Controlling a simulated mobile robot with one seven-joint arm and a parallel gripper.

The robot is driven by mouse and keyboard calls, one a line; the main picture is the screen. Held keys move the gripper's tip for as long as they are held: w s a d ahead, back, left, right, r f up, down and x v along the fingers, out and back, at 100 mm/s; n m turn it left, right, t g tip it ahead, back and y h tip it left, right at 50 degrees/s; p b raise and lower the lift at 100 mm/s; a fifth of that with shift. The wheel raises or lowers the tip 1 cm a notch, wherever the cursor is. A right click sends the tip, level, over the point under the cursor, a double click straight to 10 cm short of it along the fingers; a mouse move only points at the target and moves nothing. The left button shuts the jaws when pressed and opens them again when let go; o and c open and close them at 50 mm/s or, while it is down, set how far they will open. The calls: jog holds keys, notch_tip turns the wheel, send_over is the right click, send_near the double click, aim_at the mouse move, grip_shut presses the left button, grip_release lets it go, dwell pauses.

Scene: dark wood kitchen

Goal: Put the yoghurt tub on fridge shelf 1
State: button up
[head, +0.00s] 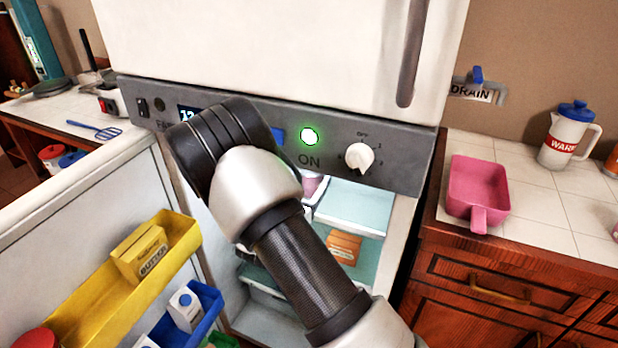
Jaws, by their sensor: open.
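The fridge stands open below its grey control panel (400,165). Inside, a pale teal upper shelf (360,208) shows to the right of my arm. A small pinkish item (312,186) is at that shelf's left, partly hidden by my arm; I cannot tell whether it is the yoghurt tub. A lower shelf (372,262) holds an orange-brown packet (344,247). No shelf number is visible. My arm crosses in front of the opening, and my gripper is not visible.
The open fridge door at left carries a yellow bin (105,305) with a butter box (140,253) and a blue bin (205,310) with a carton (185,308). The right counter holds a pink scoop-like container (478,188) and a white jug (568,138).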

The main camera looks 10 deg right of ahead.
jog(key=p+v, duration=0.1)
jog(key=v, duration=1)
jog(key=shift+p, duration=0.3)
